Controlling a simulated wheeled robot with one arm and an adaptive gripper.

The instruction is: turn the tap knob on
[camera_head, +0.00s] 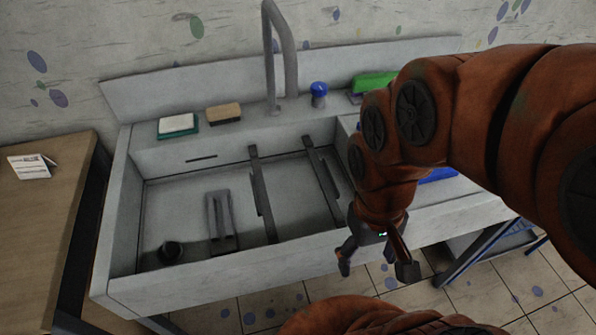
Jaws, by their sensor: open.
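The tap knob (319,90) has a round blue top on a short grey base. It stands on the sink's back ledge, just right of the tall grey tap (289,68). Which way the knob is turned cannot be told, and no water shows at the spout. My gripper (375,267) hangs at the front edge of the sink (200,284), its fingers spread apart and pointing down. It is empty and well in front of the knob, lower in the picture and to the right. My arm hides part of the sink's right side.
A sponge (223,113) and a green-edged dish with a white block (178,124) lie on the back ledge left of the tap. A green object (374,82) is right of the knob, partly behind my arm. Dark bars (262,195) cross the basin. A wooden table (40,215) stands left.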

